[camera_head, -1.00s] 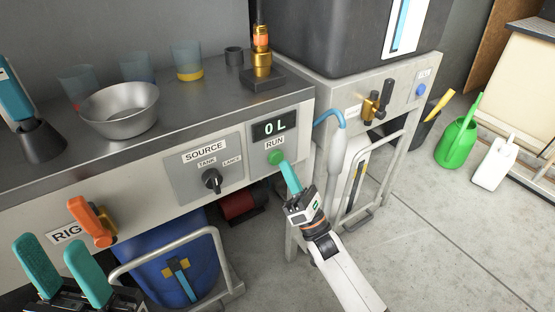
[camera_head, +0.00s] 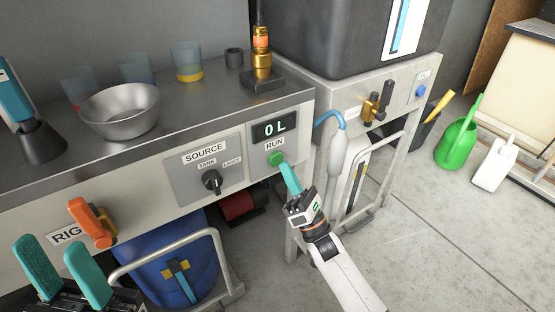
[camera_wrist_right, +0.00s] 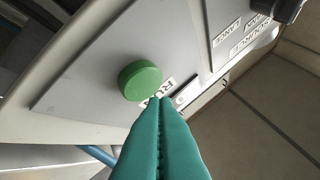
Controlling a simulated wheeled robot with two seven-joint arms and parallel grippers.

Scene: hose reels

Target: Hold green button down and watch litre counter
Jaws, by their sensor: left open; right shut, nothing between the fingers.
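The green button (camera_head: 275,158) is on the grey panel under the RUN label. The litre counter (camera_head: 274,129) above it reads 0 L. My right gripper (camera_head: 284,166) is shut and empty, its teal fingertips close to the button's lower right side. In the right wrist view, the green button (camera_wrist_right: 140,80) shows almost whole beside the shut fingertips (camera_wrist_right: 158,99), which overlap the RUN label. I cannot tell whether they touch the button, and it does not look clearly pressed in. My left gripper (camera_head: 63,272) is open at the lower left, with nothing between its fingers.
The SOURCE selector knob (camera_head: 212,181) is left of the button. An orange handle (camera_head: 93,223) sticks out near my left gripper. A metal bowl (camera_head: 119,110) and several cups stand on the bench. A grey hanging wand (camera_head: 337,155) with a blue hose is just right of my right gripper.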

